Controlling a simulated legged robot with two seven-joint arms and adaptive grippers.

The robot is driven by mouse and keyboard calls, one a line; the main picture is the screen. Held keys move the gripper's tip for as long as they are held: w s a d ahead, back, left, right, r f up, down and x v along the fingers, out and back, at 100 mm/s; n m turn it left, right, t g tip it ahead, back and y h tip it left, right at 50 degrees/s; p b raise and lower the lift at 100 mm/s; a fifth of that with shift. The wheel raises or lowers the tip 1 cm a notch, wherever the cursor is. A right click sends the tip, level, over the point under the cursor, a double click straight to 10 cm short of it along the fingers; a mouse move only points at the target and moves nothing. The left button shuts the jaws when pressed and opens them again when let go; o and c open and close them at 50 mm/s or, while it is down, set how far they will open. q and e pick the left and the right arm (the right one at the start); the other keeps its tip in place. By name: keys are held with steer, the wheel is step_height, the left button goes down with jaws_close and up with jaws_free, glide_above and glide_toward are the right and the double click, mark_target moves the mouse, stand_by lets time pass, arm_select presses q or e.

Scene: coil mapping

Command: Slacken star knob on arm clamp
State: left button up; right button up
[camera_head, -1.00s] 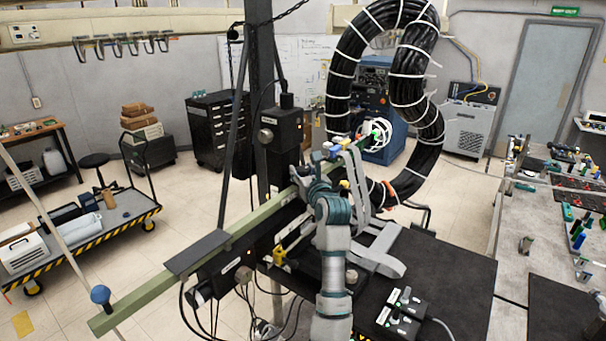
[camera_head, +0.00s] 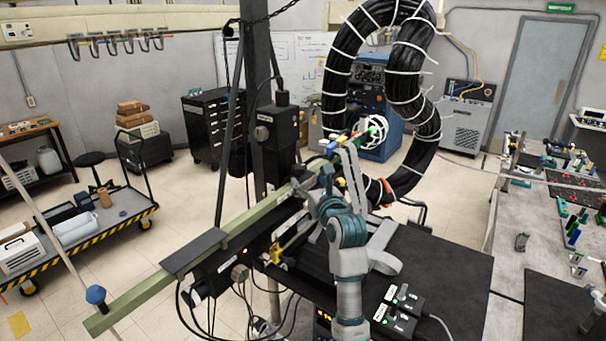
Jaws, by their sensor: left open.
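An olive-green beam (camera_head: 135,303) runs from the lower left up towards the coil of thick black cable (camera_head: 425,120). Grey knobs show on the black column block (camera_head: 262,133) and on the lower black box (camera_head: 240,272); I cannot tell which knob is the star knob. My left gripper (camera_head: 327,173) is open beside the beam's far part, below the blue and yellow fitting. Its fingertips are small, and contact cannot be made out. My right gripper is not in view.
A dark upright post (camera_head: 255,60) and hanging cables stand beside the beam. A black tabletop (camera_head: 445,270) with small switch boxes (camera_head: 398,308) lies at lower right. A workbench (camera_head: 520,265) with tools is farther right. A cart (camera_head: 100,235) stands on the left.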

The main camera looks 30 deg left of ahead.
arm_select(q)
steer(key=v, duration=0.4)
steer(key=shift+a+f, duration=0.1)
steer(key=shift+a, duration=0.1)
